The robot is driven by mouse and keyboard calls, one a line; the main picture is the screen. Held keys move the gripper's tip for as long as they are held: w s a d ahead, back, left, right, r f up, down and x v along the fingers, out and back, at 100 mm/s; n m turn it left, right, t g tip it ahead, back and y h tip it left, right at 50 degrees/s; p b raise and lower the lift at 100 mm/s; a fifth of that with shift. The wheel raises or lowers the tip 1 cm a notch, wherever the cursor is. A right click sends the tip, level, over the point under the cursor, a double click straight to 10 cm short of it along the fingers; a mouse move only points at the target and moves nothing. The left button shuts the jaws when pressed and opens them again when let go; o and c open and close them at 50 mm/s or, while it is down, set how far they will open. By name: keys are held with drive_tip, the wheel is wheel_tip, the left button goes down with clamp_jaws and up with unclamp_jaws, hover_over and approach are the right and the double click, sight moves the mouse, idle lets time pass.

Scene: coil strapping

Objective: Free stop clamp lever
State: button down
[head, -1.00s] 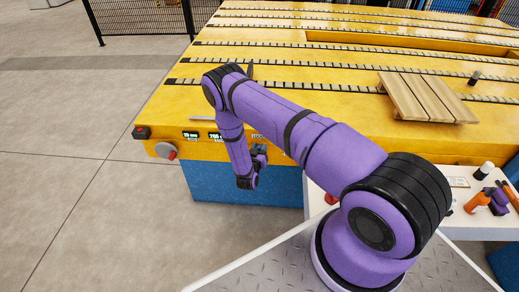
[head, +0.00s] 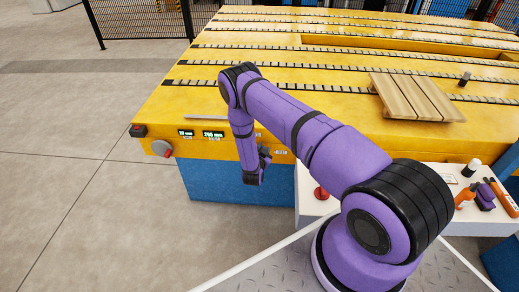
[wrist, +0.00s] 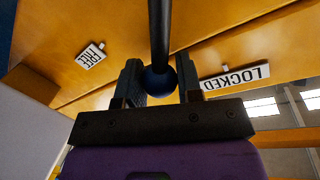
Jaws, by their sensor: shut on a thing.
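In the wrist view, the stop clamp lever (wrist: 159,30) is a black rod coming down from the top, ending in a dark blue ball knob (wrist: 158,82). My gripper (wrist: 160,75) is shut on the knob, one finger on each side. A FREE label (wrist: 91,56) is on the yellow panel left of the lever, and a LOCKED label (wrist: 235,77) is to its right, closer to the rod. In the head view, my gripper (head: 265,156) is at the front face of the yellow machine table (head: 230,148); the lever is hidden or too small to tell there.
A wooden pallet (head: 415,97) lies on top. A white side table (head: 440,205) with a red button (head: 321,193) and tools stands at right. Floor at left is clear.

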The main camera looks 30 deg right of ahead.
wheel_tip(320, 180, down, 5)
drive_tip(key=s+d+m+y, duration=0.2)
drive_tip(key=m, duration=0.5)
drive_tip(key=shift+d+f+t, duration=0.15)
drive_tip(key=shift+d+t, duration=0.15)
idle(0.3)
drive_tip(key=c, duration=0.8)
unclamp_jaws()
drive_tip(key=shift+w, duration=0.1)
drive_tip(key=v, duration=1.1)
drive_tip(key=shift+d, duration=0.1)
